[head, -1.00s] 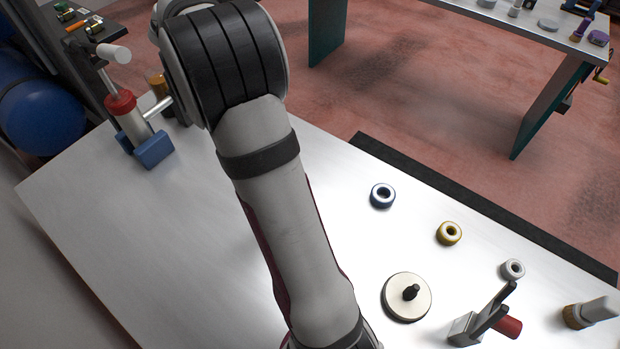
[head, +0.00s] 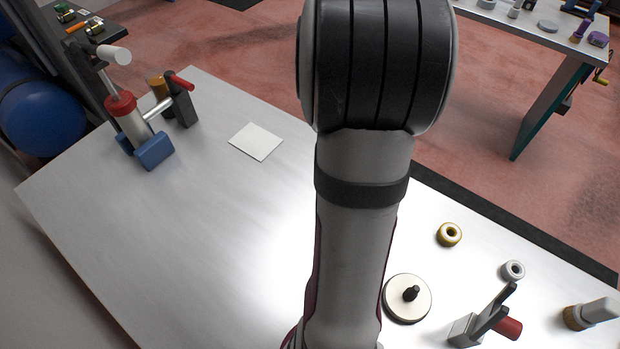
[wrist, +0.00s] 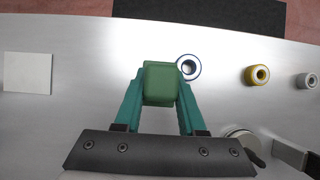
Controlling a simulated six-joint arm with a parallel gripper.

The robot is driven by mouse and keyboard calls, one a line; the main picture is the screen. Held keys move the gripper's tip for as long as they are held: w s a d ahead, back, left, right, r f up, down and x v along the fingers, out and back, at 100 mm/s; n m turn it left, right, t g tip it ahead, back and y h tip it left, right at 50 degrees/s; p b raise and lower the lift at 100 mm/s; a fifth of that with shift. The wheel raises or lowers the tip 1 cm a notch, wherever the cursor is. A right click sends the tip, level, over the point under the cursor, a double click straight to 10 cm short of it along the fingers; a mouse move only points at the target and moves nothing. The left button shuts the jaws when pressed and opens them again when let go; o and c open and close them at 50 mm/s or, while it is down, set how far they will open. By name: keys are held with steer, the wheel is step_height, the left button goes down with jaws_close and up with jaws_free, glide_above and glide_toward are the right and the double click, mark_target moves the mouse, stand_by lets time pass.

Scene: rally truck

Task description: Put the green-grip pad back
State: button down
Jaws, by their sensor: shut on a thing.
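In the wrist view the green grip (wrist: 162,84) of the pad sits between the two teal fingers of my gripper (wrist: 161,98). My gripper is shut on it. The pad's underside is hidden below the grip, and I cannot tell its height above the table. A blue-rimmed ring (wrist: 188,67) lies just right of the grip in the picture, partly behind it. In the head view my arm hides the gripper, the pad and this ring. A flat white square (head: 255,141) lies on the left part of the table; it also shows at the left of the wrist view (wrist: 28,72).
A yellow ring (head: 449,234), a pale ring (head: 513,270), a round disc with a black knob (head: 407,298) and a red-handled clamp (head: 480,325) stand at the right. A red and blue device (head: 135,130) stands at the far left. The table (head: 180,230) is clear between.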

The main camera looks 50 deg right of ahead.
steer(key=w+f, duration=0.2)
steer(key=w, duration=0.1)
steer(key=w+a+f, duration=0.1)
steer(key=w+f, duration=0.1)
steer(key=w, duration=0.2)
steer(key=w+f, duration=0.2)
steer(key=w, duration=0.1)
steer(key=shift+w+a+f, duration=0.2)
steer(key=shift+w+a, duration=0.05)
steer(key=shift+w, duration=0.05)
steer(key=f, duration=0.4)
steer(key=shift+w+a+f, duration=0.1)
steer(key=shift+w, duration=0.3)
steer(key=c, duration=0.5)
jaws_free()
